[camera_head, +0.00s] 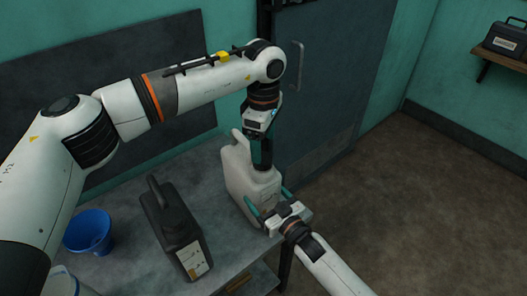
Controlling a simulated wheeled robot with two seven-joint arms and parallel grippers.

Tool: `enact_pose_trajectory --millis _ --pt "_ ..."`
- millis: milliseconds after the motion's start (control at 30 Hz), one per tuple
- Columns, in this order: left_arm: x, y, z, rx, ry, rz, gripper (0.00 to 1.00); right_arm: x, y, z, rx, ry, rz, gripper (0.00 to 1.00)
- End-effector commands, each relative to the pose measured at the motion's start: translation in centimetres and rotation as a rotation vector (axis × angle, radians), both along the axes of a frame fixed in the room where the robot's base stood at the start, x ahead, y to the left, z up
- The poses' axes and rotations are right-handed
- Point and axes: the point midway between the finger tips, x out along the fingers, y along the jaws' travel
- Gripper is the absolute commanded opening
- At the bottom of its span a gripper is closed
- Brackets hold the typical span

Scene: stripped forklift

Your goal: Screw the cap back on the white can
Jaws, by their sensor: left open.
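The white can (237,172) stands upright near the right end of the grey table, its handle towards the back. My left gripper (262,167) points straight down over the front part of the can's top, with its jaws open. The cap and the can's mouth are hidden or too small to make out behind its fingers. My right gripper (272,204) comes in from the lower right, low on the can. Its teal fingers lie on both sides of the can's near end and appear closed against it.
A black can (172,226) with a pale label stands on the table (130,262) left of the white can. A grey door (325,80) is behind, and a dark case (506,38) sits on a shelf. Floor to the right is clear.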

Motion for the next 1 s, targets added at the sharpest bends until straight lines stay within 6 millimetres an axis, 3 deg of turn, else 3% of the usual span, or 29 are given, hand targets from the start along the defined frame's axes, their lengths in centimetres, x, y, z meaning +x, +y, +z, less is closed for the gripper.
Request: enact_pose_trajectory --millis 100,300,500,767,800,867,1000 --pt "0.0 -0.1 2.8 0.0 -0.003 -0.001 0.73 0.1 -0.1 0.1 0.0 -0.001 -0.002 0.2" --pt "0.0 -0.1 6.1 -0.001 -0.002 -0.001 0.73 0.1 -0.1 0.1 0.0 -0.001 -0.002 0.2" --pt "0.0 -0.1 7.3 0.0 0.001 -0.002 0.73 0.1 -0.1 0.1 0.0 -0.001 -0.002 0.2" --pt "0.0 -0.1 7.4 0.0 0.001 -0.002 0.73 0.1 -0.2 0.1 0.0 -0.001 -0.003 0.2" --pt "0.0 -0.1 7.4 0.0 0.001 -0.002 0.73 0.1 -0.2 0.1 0.0 -0.001 -0.003 0.9" --pt "0.0 -0.1 7.4 0.0 0.001 -0.002 0.73 0.1 -0.2 0.1 0.0 -0.001 -0.003 1.0" --pt "0.0 -0.1 7.4 0.0 0.001 -0.002 0.73 0.1 -0.1 0.0 -0.001 -0.001 -0.002 1.0"
